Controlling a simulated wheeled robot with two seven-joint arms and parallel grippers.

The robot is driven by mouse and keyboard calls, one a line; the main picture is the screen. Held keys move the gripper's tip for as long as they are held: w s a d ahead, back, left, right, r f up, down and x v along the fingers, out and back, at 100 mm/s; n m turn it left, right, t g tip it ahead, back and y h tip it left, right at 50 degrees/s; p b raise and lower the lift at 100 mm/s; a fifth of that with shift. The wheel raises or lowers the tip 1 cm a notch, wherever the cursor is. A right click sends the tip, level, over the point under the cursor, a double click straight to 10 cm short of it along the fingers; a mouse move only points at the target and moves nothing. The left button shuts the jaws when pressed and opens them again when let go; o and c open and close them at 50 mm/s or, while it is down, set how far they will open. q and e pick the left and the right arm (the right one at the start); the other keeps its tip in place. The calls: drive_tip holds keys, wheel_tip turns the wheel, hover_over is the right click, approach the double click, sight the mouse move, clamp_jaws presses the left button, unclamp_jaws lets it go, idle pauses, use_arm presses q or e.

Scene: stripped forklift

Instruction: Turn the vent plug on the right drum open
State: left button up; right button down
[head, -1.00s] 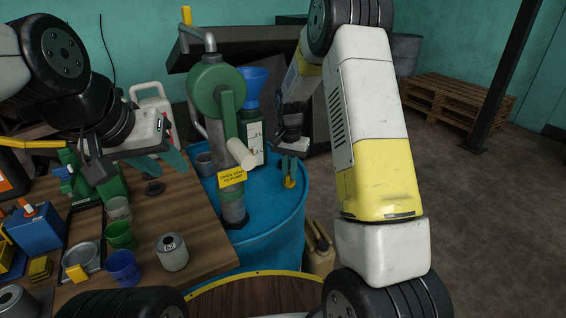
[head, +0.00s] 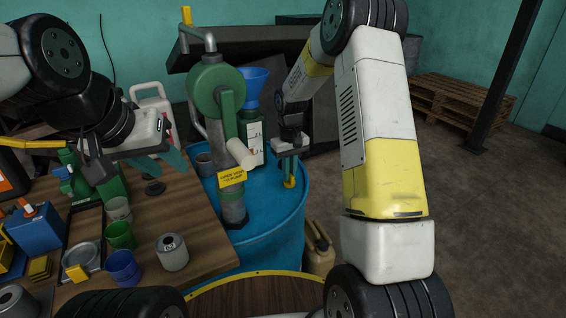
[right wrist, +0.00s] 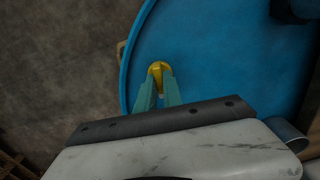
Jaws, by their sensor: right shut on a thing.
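The blue drum (head: 265,235) stands right of the workbench, with a green hand pump (head: 216,92) on its top. The yellow vent plug (head: 289,183) is on the drum top, right of the pump. My right gripper (head: 289,176) points down from above, its teal fingers shut on the plug. In the right wrist view the plug (right wrist: 159,68) shows between the fingertips (right wrist: 159,82), near the drum's rim (right wrist: 127,65). The plug's lower part is hidden. My left gripper (head: 175,160) is over the bench, its teal fingers partly visible; its gap is unclear.
A yellow tag (head: 232,178) hangs on the pump. A blue funnel (head: 254,82) is behind it. The wooden bench (head: 195,215) holds several cups, a can (head: 172,252) and a blue box (head: 38,230). A tan canister (head: 318,258) stands beside the drum. Pallets (head: 455,105) lie at the back right.

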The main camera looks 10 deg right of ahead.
drive_tip(key=shift+w+r+n, duration=0.1)
drive_tip(key=shift+n, duration=0.3)
drive_tip(key=c, duration=1.5)
unclamp_jaws()
wheel_tip(320, 180, up, 7)
drive_tip(key=shift+r, duration=0.35)
